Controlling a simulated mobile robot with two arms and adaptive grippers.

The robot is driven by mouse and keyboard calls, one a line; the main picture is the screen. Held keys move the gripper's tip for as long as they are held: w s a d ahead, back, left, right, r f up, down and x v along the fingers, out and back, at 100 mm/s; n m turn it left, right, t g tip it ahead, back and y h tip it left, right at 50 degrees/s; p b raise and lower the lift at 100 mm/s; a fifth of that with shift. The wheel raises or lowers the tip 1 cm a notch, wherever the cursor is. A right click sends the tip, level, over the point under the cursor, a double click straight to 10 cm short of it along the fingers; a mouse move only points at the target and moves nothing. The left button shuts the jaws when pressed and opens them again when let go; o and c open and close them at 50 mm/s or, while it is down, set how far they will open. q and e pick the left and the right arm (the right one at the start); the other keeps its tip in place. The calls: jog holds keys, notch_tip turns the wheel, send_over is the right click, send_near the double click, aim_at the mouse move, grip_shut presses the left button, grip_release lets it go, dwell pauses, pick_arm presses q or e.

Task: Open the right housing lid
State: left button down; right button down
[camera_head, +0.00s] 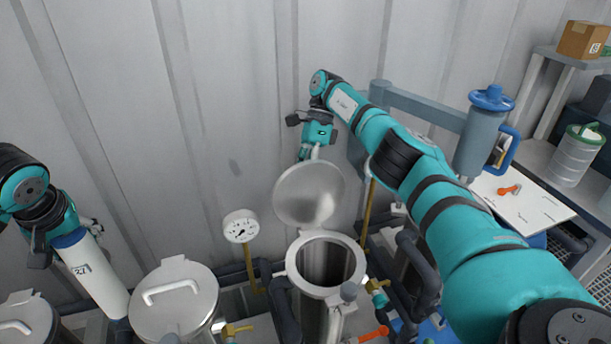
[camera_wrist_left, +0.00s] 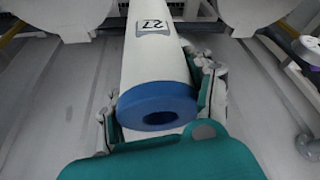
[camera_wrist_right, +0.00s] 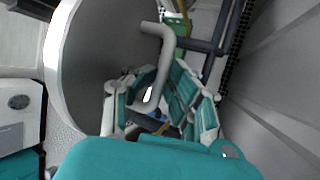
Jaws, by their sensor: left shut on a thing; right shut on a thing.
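The right housing (camera_head: 326,312) stands upright with its round mouth uncovered and its inside visible. Its round metal lid (camera_head: 310,195) is swung up and back, standing steeply behind the mouth. My right gripper (camera_head: 309,152) is at the lid's upper edge, shut on the lid handle; the bent handle (camera_wrist_right: 158,60) and the lid (camera_wrist_right: 95,65) also show in the right wrist view. My left gripper (camera_head: 75,232) is shut around a white membrane cylinder (camera_head: 96,274) at its blue end cap (camera_wrist_left: 158,102). The cylinder hangs tilted, with a label on its side.
A closed lid with a handle (camera_head: 172,298) is left of the open housing; another closed lid (camera_head: 25,318) is at the far left. A gauge (camera_head: 240,226) stands between. A blue-handled vessel (camera_head: 482,135) and a white board (camera_head: 525,200) are at right. The corrugated wall is close behind.

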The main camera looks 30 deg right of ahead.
jog(key=c, duration=1.3)
grip_release()
jog(key=shift+s+d+f, duration=0.15)
jog(key=shift+s+f, duration=0.05)
jog(key=shift+f, duration=0.2)
jog(key=shift+c, duration=0.2)
jog(key=shift+r, duration=0.15)
notch_tip(320, 180, up, 10)
